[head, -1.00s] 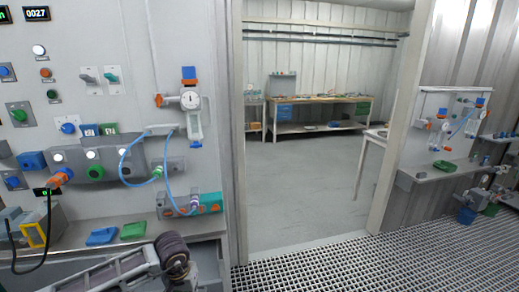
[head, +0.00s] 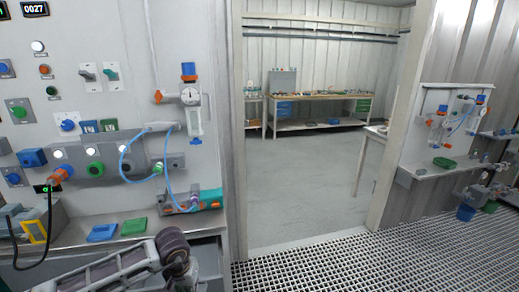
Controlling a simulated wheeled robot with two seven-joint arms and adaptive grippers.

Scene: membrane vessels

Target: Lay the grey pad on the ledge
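A grey ledge (head: 70,243) runs below the control panel at the left. A flat blue pad (head: 102,232) and a flat green pad (head: 133,227) lie on it side by side. I cannot make out a grey pad anywhere in the head view. A second, smaller ledge (head: 412,172) is on the wall at the right, with a small green flat piece (head: 444,162) on it. Part of my own arm with dark rounded parts crosses the bottom left, in front of the left ledge. No fingertips of either gripper show.
Blue tubing (head: 123,160) loops out from the panel, and a black cable (head: 47,235) hangs at the far left. An open doorway leads to a room with a workbench (head: 320,96). The grating floor (head: 350,255) is clear at the front right.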

